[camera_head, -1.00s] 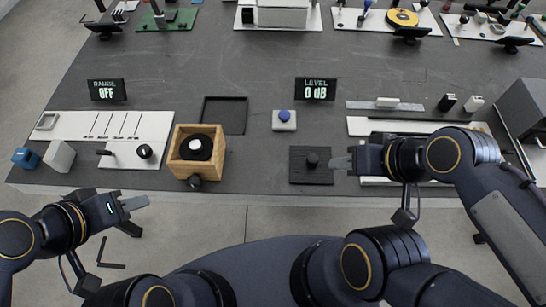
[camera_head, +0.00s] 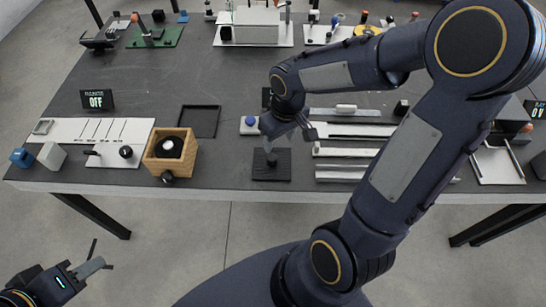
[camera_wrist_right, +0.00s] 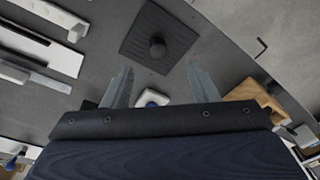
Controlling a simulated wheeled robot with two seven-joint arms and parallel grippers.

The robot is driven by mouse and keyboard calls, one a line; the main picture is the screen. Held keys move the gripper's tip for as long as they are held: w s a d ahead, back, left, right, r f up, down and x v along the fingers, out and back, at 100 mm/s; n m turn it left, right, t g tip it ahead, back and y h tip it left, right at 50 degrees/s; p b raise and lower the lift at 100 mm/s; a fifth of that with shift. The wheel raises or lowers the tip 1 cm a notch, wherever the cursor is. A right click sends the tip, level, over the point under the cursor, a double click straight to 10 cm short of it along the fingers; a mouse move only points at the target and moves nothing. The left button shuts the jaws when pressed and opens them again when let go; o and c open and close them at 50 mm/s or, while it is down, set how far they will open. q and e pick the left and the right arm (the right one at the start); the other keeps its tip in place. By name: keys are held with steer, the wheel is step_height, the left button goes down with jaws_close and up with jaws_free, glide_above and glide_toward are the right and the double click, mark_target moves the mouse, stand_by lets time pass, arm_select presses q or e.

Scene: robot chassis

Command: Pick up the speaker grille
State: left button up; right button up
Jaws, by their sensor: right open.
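The speaker grille (camera_head: 271,165) appears to be the flat black ribbed square plate with a round knob, lying near the table's front edge. It also shows at the top of the right wrist view (camera_wrist_right: 160,40), with its knob in plain sight. My right gripper (camera_head: 289,140) is over the table just behind and above the plate. In the right wrist view its two fingers (camera_wrist_right: 159,72) are spread and empty, apart from the plate. My left gripper (camera_head: 97,267) is off the table at the lower left, and its finger gap is unclear.
A wooden box (camera_head: 150,162) with a black and white speaker cone stands left of the plate. A blue button (camera_head: 250,125) sits behind the plate, and an empty black tray (camera_head: 199,121) lies further left. Pale rails (camera_head: 345,152) lie to the right.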

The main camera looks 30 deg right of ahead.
steer(key=n+g, duration=0.1)
glide_above(272, 157)
steer(key=shift+h, duration=0.3)
step_height(272, 157, down, 4)
steer(key=shift+f+p, duration=0.25)
steer(key=shift+p, duration=0.2)
step_height(272, 157, down, 8)
steer(key=shift+f+p, duration=0.15)
steer(key=shift+p, duration=0.2)
steer(key=c, duration=1.1)
